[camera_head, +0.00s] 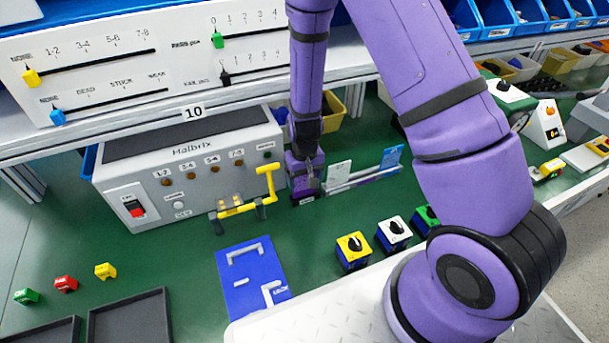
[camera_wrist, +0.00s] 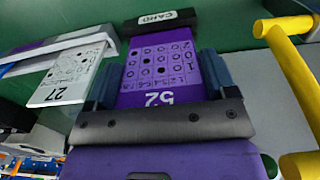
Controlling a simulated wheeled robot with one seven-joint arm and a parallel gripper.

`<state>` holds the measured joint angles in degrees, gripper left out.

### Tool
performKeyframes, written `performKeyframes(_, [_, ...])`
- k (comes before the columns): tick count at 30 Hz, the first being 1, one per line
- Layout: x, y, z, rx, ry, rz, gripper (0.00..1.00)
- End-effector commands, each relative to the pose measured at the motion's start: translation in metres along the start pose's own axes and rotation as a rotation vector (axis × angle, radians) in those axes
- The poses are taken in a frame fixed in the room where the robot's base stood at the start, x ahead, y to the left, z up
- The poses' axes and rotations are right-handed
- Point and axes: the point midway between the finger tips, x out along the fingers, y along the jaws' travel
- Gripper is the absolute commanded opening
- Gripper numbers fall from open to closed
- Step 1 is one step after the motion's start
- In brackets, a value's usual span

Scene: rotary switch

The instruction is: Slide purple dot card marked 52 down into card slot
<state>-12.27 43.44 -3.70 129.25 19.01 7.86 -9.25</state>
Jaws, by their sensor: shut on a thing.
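The purple dot card marked 52 (camera_wrist: 160,66) is in the wrist view, its print upside down. My gripper (camera_wrist: 161,80) is shut on it, with a dark finger at each side. The card's far edge meets the black block labelled CARD (camera_wrist: 158,19), the card slot, in line with it. I cannot tell how far the edge is inside the slot, as the opening is hidden. In the head view my gripper (camera_head: 305,185) points down just right of the grey Malbrix box (camera_head: 190,165).
A rack (camera_head: 362,178) with a white card marked 27 (camera_wrist: 70,75) and a blue card (camera_head: 392,157) stands close to the right. A yellow handle (camera_head: 265,185) is close by at the box's front.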

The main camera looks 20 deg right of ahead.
Motion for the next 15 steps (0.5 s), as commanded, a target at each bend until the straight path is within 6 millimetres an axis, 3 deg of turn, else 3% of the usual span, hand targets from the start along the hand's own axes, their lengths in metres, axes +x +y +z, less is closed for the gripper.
performKeyframes(15, [0.011, 0.0, 0.0, 0.0, 0.0, 0.0, 0.56])
